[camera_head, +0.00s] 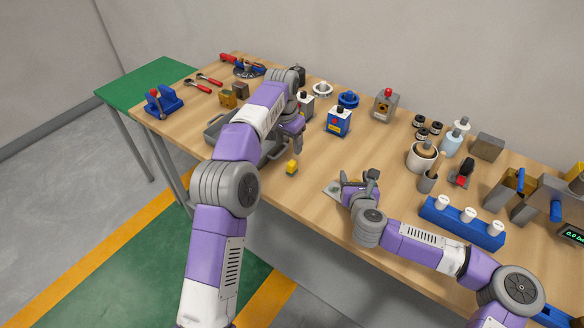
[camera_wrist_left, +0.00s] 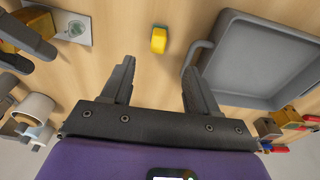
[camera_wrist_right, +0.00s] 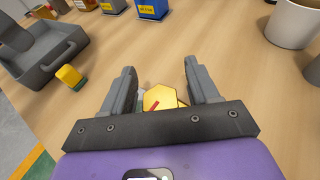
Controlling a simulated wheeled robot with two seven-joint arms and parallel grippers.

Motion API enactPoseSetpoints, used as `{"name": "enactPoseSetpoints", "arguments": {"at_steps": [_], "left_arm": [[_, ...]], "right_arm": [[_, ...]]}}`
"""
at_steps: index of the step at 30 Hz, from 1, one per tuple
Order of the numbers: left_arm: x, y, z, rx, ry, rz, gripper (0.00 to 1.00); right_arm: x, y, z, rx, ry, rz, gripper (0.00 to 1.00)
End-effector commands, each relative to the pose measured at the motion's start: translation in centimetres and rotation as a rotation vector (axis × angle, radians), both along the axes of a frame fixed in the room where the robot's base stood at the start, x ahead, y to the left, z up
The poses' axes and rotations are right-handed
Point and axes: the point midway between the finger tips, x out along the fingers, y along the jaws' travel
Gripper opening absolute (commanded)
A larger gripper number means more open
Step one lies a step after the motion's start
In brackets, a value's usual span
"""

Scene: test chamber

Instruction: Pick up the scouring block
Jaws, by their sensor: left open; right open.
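The scouring block, a small yellow block with a darker side (camera_head: 292,167), lies on the wooden table near its front edge. It also shows in the left wrist view (camera_wrist_left: 158,40), ahead of and between the fingertips, and in the right wrist view (camera_wrist_right: 70,76) at left. My left gripper (camera_head: 297,145) is open and empty, just behind the block in the head view, with its fingers apart from it (camera_wrist_left: 158,72). My right gripper (camera_head: 358,180) is open over the table, right of the block. A gold angular object (camera_wrist_right: 160,97) shows between its fingers (camera_wrist_right: 160,70); I cannot tell whether they touch.
A grey tray (camera_wrist_left: 262,85) lies beside the block, partly hidden by my left arm in the head view. A white card with a green mark (camera_head: 333,190) lies by my right gripper. A blue rack (camera_head: 462,225) and white cup (camera_head: 421,158) stand to the right.

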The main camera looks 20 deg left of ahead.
Motion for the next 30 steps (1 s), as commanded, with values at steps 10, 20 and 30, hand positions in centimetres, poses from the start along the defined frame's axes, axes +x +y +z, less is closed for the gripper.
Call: {"name": "enactPoseSetpoints", "arguments": {"at_steps": [10,20,30], "left_arm": [[0.5,-0.2,-5.4,0.001,0.003,0.002,0.60],[0.8,-0.6,-9.1,0.001,0.005,0.000,0.60],[1.1,-0.7,-11.0,0.001,0.002,0.001,0.60]], "right_arm": [[0.0,0.0,0.0,0.000,0.000,0.000,0.60],[0.0,0.0,0.0,0.000,0.000,0.000,0.60],[0.0,0.0,0.0,0.000,0.000,0.000,0.60]]}}
